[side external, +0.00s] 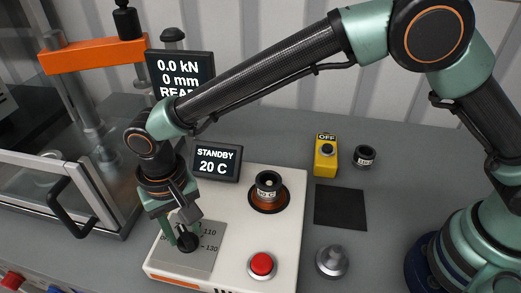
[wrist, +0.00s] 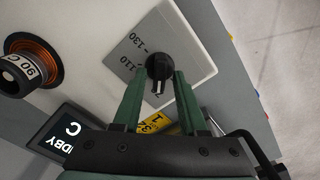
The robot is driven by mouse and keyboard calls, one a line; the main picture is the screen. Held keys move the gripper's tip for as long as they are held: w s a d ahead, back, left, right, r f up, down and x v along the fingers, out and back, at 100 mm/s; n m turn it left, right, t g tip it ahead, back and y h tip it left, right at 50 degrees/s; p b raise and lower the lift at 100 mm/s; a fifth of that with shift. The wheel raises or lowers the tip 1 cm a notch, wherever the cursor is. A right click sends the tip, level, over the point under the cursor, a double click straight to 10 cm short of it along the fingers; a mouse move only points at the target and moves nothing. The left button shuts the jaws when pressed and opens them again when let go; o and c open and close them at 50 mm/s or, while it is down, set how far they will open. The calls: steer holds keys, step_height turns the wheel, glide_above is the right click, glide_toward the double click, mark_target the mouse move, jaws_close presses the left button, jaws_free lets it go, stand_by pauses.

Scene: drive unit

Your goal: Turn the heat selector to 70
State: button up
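The heat selector is a black knob (wrist: 158,67) on a grey dial plate (wrist: 190,50) with printed marks 110 and 130. In the wrist view its white-marked pointer is turned down toward a partly hidden label that seems to start with 7. My gripper (wrist: 158,74) is open, with one green finger on each side of the knob and narrow gaps showing. I cannot tell whether either finger touches it. In the side view my gripper (side external: 179,238) is down at the knob (side external: 188,243), hiding part of the plate (side external: 205,262). The display (side external: 216,162) reads STANDBY 20 C.
On the white unit (side external: 285,205) are a 90 C part (side external: 267,184) on a copper ring and a red button (side external: 261,265). A yellow OFF box (side external: 326,157), another dark part (side external: 364,156), a black mat (side external: 340,208) and a silver knob (side external: 332,261) lie right. A press frame (side external: 90,55) stands left.

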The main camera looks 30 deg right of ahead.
mark_target(185, 233)
stand_by(0.3)
step_height(185, 233, up, 12)
stand_by(0.5)
